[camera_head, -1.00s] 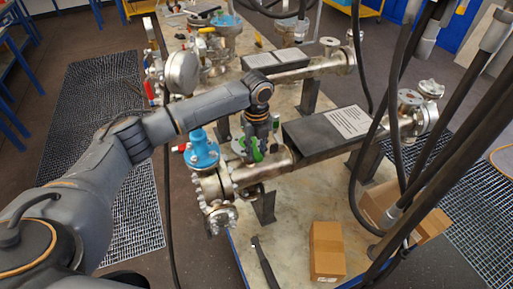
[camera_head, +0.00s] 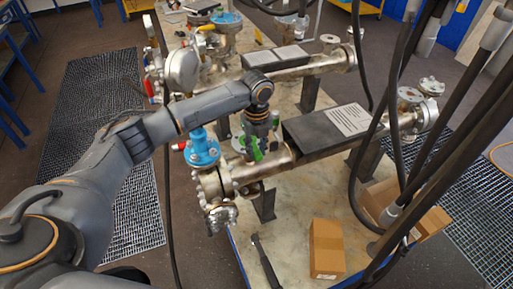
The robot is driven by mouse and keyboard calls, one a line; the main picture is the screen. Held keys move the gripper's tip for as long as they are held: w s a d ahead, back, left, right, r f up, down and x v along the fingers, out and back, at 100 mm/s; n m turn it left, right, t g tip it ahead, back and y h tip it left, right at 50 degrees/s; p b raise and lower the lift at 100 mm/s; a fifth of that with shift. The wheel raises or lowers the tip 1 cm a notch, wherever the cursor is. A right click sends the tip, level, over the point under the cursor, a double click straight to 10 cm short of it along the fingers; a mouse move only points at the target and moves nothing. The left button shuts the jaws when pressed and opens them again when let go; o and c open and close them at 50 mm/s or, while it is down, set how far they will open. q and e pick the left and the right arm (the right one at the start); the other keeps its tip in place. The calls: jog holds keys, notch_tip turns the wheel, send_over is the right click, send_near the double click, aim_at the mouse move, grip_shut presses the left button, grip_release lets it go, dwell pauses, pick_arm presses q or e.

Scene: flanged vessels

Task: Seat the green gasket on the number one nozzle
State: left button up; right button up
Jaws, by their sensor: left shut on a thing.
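My left arm reaches in from the left, and its left gripper (camera_head: 260,151) points down over the near metal vessel (camera_head: 270,162). It is shut on the green gasket (camera_head: 255,149), of which only small green parts show around the fingers. A pale flanged nozzle (camera_head: 239,145) stands on the vessel just beside and partly behind the fingers. I cannot read a number on it, nor tell whether the gasket touches it. My right gripper is not in view.
A blue flanged fitting (camera_head: 202,150) stands left of the gripper. A black plate with a paper label (camera_head: 350,120) lies to the right. Dark hoses hang at the right. A cardboard box (camera_head: 327,248) and a dark tool (camera_head: 265,262) lie on the bench.

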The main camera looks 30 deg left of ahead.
pick_arm(q)
jog(key=o, duration=1)
jog(key=shift+o, duration=0.6)
jog(key=o, duration=0.4)
jog(key=shift+r, duration=3.55)
